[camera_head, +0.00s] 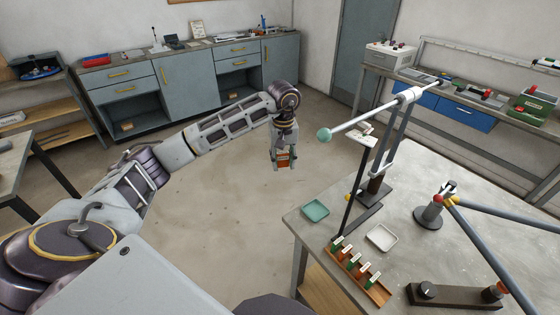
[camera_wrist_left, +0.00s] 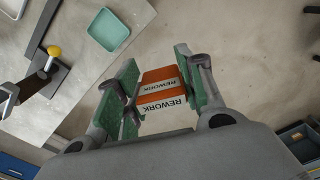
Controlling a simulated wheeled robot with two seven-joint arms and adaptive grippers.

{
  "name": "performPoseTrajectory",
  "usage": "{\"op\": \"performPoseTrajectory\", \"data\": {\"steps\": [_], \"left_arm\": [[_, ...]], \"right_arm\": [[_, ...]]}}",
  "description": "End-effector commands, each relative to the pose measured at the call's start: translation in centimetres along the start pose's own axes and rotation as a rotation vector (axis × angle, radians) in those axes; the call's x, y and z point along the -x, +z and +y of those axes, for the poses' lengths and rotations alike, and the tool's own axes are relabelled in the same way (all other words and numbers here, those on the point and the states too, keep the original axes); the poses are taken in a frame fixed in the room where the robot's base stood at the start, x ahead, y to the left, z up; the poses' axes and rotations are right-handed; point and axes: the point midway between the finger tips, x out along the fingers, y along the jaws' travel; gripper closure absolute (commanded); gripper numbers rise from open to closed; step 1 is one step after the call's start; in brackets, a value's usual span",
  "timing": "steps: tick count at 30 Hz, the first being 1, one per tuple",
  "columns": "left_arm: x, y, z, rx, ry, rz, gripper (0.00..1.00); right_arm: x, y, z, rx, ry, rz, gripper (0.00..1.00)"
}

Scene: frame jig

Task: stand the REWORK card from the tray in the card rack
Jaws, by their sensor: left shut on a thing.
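The REWORK card (camera_wrist_left: 161,90) is an orange block with white REWORK labels. My left gripper (camera_head: 283,162) is shut on it, and the card (camera_head: 283,155) shows between the fingers in the head view. The card is in the air over the floor, off the table's left corner. The wooden card rack (camera_head: 382,295) is on the table near its front edge, right of and nearer than my left gripper. It holds several upright cards with green or orange bodies and white tops. A green tray (camera_head: 315,210) and a white tray (camera_head: 381,237) lie on the table, both looking empty. My right gripper is not in view.
A long bar with a green ball end (camera_head: 324,134) reaches over the table's left side. Grey bars (camera_head: 500,235) cross the right side. Open floor (camera_head: 220,225) lies left of the table.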

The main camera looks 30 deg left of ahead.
Motion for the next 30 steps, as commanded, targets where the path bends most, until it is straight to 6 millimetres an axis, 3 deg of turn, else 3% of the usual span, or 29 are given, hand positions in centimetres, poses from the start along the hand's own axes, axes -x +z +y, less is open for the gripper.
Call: {"op": "performPoseTrajectory", "data": {"steps": [6,14,20,30], "left_arm": [[-0.6,0.3,1.1,-0.187,-0.001,0.0,0.8],[-2.8,2.1,2.7,-0.435,-0.001,0.0,0.8],[-5.2,5.4,3.8,-0.602,-0.001,-0.002,0.8],[-7.9,10.7,3.7,-0.701,-0.001,0.0,0.8]], "right_arm": [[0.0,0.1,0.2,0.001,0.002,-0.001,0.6],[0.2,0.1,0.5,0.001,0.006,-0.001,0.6],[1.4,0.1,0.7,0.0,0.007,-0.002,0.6],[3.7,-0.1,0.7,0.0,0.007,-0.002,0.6]]}}
